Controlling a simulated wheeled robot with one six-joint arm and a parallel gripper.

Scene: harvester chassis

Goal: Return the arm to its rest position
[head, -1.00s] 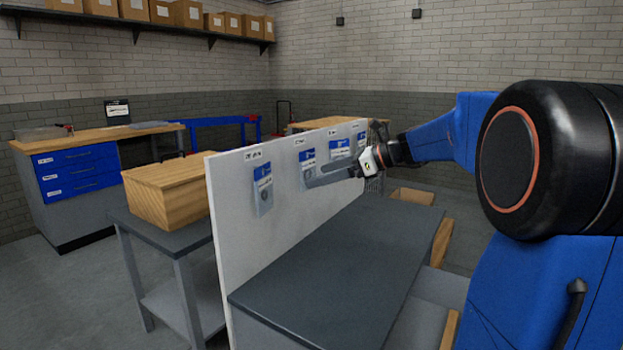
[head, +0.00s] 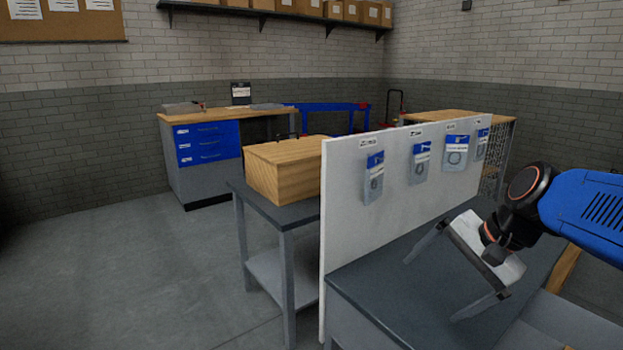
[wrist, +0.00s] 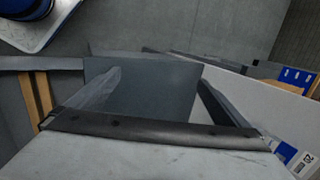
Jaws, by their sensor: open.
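My gripper (head: 430,291) is at the right of the head view, over the dark grey bench top (head: 375,292). Its two fingers are wide apart and point to the lower left, with nothing between them. In the wrist view my gripper (wrist: 160,78) also shows open and empty, with the dark bench top beyond the fingers. My blue arm (head: 590,210) reaches in from the right edge. The gripper is in front of the white panel (head: 345,235), apart from it.
Several blue-and-grey packets hang on the panel, one at its left end (head: 374,180). A wooden box (head: 280,170) stands on a grey table (head: 285,212) behind the panel. A blue drawer cabinet (head: 208,145) is farther back. The floor at left (head: 130,260) is clear.

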